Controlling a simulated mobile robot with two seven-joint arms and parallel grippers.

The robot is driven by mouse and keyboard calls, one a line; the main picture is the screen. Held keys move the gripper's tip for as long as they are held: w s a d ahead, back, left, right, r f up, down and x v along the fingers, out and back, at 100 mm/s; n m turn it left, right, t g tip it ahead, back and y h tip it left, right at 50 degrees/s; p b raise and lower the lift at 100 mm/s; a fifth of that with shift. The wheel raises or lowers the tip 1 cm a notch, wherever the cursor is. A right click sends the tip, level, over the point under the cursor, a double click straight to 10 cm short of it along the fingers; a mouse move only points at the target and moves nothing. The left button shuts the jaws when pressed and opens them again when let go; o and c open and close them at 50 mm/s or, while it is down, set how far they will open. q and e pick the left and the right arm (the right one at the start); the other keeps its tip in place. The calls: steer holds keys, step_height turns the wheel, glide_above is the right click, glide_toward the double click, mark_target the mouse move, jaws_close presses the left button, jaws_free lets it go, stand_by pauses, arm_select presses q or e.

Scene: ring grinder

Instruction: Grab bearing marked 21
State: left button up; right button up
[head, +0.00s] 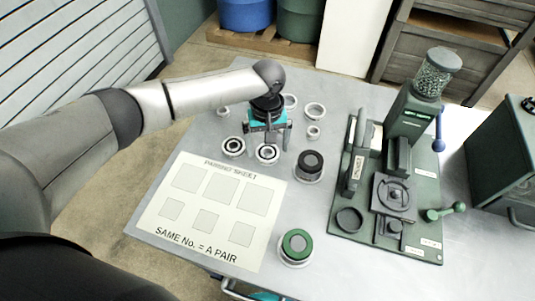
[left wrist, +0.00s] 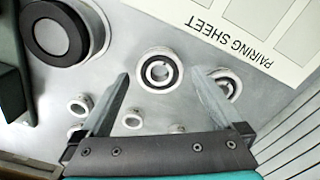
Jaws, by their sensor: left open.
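Two ring bearings with dark inner rings lie on the grey table. In the head view one bearing (head: 267,154) is just below my left gripper (head: 269,141), and the other bearing (head: 233,147) is to its left. In the left wrist view the first bearing (left wrist: 158,54) lies just ahead of my open, empty left gripper (left wrist: 158,76), centred between its fingertips. The other bearing (left wrist: 229,80) is partly behind the right-hand finger. No number can be read on either bearing. My right gripper is out of view.
Several plain rings (head: 314,111) lie around the gripper. A black-topped cylinder (head: 310,160) and a green-topped one (head: 296,244) stand to the right. The pairing sheet (head: 200,222) lies at front left. A green grinder (head: 405,190) stands on the right.

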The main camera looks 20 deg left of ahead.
arm_select(q)
steer(key=shift+f, duration=0.7)
steer(key=shift+r, duration=0.1)
steer(key=c, duration=1.5)
steer(key=shift+c, duration=0.2)
